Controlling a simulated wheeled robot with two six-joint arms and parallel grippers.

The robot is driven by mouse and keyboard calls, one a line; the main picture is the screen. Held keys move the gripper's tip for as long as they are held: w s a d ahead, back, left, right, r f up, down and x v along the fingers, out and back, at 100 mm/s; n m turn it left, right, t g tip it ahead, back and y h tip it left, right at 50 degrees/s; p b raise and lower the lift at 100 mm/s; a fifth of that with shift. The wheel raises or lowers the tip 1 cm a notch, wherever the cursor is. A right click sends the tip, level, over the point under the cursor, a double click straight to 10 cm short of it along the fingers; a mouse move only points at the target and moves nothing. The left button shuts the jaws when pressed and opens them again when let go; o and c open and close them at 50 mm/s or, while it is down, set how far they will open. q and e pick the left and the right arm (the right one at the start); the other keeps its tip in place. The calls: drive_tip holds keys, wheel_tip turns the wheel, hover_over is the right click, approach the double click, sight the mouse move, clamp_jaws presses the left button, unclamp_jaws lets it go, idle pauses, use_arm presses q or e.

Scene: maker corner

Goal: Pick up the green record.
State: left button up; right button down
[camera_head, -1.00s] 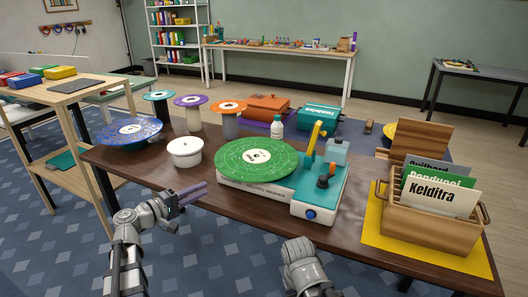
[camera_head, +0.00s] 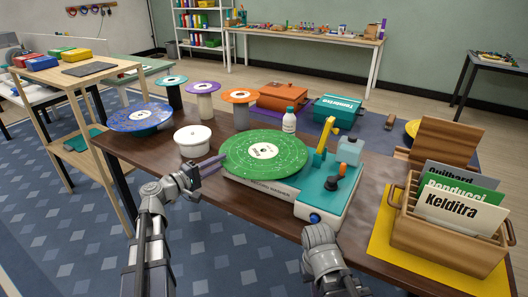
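The green record (camera_head: 264,152), with a white label, lies flat on the white and teal record washer (camera_head: 330,195). Its disc overhangs the washer's left end. My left gripper (camera_head: 217,165) comes in from the left at the record's near left edge. Its two fingers look slightly apart, with the tips at or very near the rim. I cannot tell whether they touch it. My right arm (camera_head: 325,255) shows at the bottom centre, in front of the washer. Its fingers do not show.
A white round tub (camera_head: 192,141) stands just left of the record. A blue record (camera_head: 141,117) and several spindle stands are further left. A white bottle (camera_head: 289,121) stands behind. A wooden record crate (camera_head: 440,240) on a yellow mat is at the right.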

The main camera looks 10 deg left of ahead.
sight(246, 150)
use_arm(q)
drive_tip(key=shift+x, duration=2.6)
drive_tip(key=shift+s+d+f, duration=0.1)
drive_tip(key=shift+s+d, duration=0.1)
clamp_jaws()
